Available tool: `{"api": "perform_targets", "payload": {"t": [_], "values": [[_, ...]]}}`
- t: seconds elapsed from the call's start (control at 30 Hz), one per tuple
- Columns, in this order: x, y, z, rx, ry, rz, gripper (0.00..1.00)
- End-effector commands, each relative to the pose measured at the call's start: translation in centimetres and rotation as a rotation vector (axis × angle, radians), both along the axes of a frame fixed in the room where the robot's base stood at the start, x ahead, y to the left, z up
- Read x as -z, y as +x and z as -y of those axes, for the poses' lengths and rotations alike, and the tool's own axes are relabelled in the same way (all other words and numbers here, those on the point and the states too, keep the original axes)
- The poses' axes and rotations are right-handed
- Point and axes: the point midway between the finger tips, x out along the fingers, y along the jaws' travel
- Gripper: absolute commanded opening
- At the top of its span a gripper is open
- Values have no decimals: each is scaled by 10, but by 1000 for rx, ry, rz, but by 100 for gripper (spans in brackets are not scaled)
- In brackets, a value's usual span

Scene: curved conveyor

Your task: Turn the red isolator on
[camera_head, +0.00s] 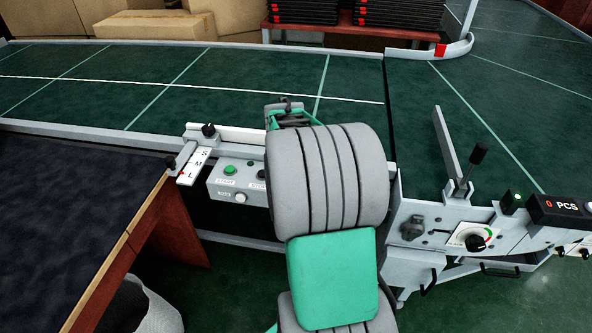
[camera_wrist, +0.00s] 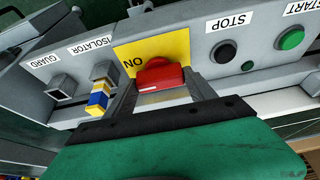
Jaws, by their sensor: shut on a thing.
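The red isolator (camera_wrist: 162,74) shows in the wrist view as a red handle on a yellow plate (camera_wrist: 150,45). The handle lies roughly crosswise in the picture, and the letters "ON" show upside down at its left. My gripper (camera_wrist: 162,88) is at the handle, with one finger on each side, shut on it. The lower part of the handle sits between the fingers. In the head view my own arm hides the isolator and the fingertips.
Right of the isolator are a black STOP button (camera_wrist: 223,52) and a green START button (camera_wrist: 290,38). Left of it are a blue, yellow and white piece (camera_wrist: 98,98) and a GUARD socket (camera_wrist: 63,86). A dark table (camera_head: 75,190) stands at the left, with the green conveyor (camera_head: 150,95) behind.

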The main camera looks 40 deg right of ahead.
Motion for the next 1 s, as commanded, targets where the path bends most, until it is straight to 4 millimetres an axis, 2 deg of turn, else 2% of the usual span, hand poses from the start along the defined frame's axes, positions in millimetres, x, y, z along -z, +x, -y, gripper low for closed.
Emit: {"api": "perform_targets", "payload": {"t": [0.03,0.07,0.3,0.53,0.63,0.9,1.0], "values": [[0,-1,1,6,-1,-1,23],[0,-1,1,7,0,0,64],[0,0,0,2,0,0,84],[0,0,0,0,0,0,85],[-7,-1,-2,0,-1,2,85],[-55,-13,-18,0,-2,4,85],[-68,-17,-22,2,-1,2,85]]}}
